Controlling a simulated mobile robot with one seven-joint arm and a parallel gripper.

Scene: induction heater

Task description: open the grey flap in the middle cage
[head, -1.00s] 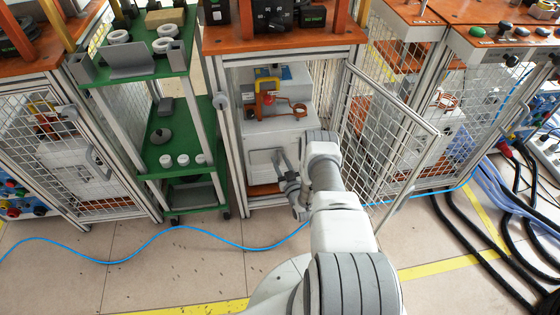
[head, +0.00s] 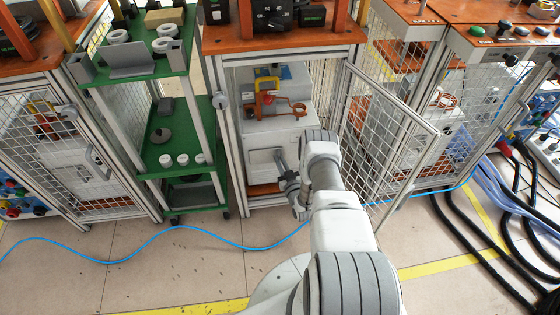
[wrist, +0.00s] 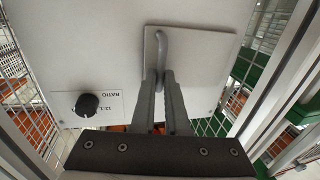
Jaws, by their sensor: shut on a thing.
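The grey flap (head: 260,164) is a flat square panel on the lower front of the white heater box in the middle cage. In the wrist view the flap (wrist: 205,58) carries a curved grey handle (wrist: 161,42). My gripper (wrist: 160,82) has its two dark fingers close together around the lower part of this handle. In the head view my gripper (head: 281,166) is at the right side of the flap, and my arm hides part of the box's right side. I cannot tell whether the flap stands off the box.
The middle cage's mesh door (head: 385,132) stands open to the right of my arm. A copper coil (head: 291,108) and a yellow part (head: 267,80) sit above the box. A black knob (wrist: 87,104) is beside the flap. A green shelf cart (head: 160,150) stands left.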

